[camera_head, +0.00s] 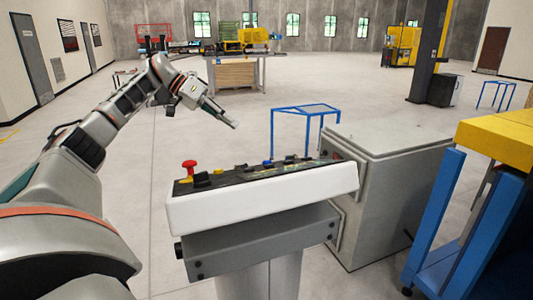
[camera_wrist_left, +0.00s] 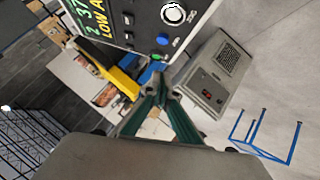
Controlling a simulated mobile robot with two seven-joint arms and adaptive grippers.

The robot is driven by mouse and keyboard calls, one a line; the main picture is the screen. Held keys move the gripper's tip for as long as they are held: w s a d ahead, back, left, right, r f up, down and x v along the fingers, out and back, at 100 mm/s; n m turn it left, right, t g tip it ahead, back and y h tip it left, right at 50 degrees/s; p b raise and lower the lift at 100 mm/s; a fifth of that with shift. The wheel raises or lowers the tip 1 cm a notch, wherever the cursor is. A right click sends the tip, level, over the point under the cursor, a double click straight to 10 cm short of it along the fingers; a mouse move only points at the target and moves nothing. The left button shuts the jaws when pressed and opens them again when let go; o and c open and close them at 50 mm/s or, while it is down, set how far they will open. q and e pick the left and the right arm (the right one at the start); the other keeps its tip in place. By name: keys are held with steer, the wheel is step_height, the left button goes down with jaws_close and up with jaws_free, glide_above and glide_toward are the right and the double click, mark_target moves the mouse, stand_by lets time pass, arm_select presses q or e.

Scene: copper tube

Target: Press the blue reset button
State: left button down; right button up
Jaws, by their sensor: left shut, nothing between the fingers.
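The blue reset button (camera_head: 267,163) is a small blue spot on the dark sloped top of the white control console (camera_head: 262,198) in the head view. In the left wrist view a round blue button (camera_wrist_left: 163,39) sits on the dark panel, with a small green button (camera_wrist_left: 156,57) near the panel edge. My left gripper (camera_head: 235,126) is shut and empty. In the head view it appears above the panel, up and left of the blue button. In the left wrist view its fingertips (camera_wrist_left: 159,82) appear below the buttons, apart from them. My right gripper is not in view.
A red mushroom button (camera_head: 189,168) and black knob (camera_head: 202,179) stand at the panel's left end. A grey cabinet (camera_head: 390,190) stands right of the console. A blue frame stand (camera_head: 305,112) is behind it. A yellow-topped blue bench (camera_head: 500,140) is at right.

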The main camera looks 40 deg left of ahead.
mark_target(267, 163)
arm_select(q)
steer(key=x, duration=0.7)
steer(key=s+f+x, duration=0.1)
steer(key=x, duration=0.3)
steer(key=shift+d+f, duration=0.1)
steer(key=shift+s+d+f, duration=0.2)
steer(key=shift+d+f, duration=0.05)
steer(key=shift+f, duration=0.35)
steer(key=shift+d+f, duration=0.25)
steer(key=shift+f, duration=0.05)
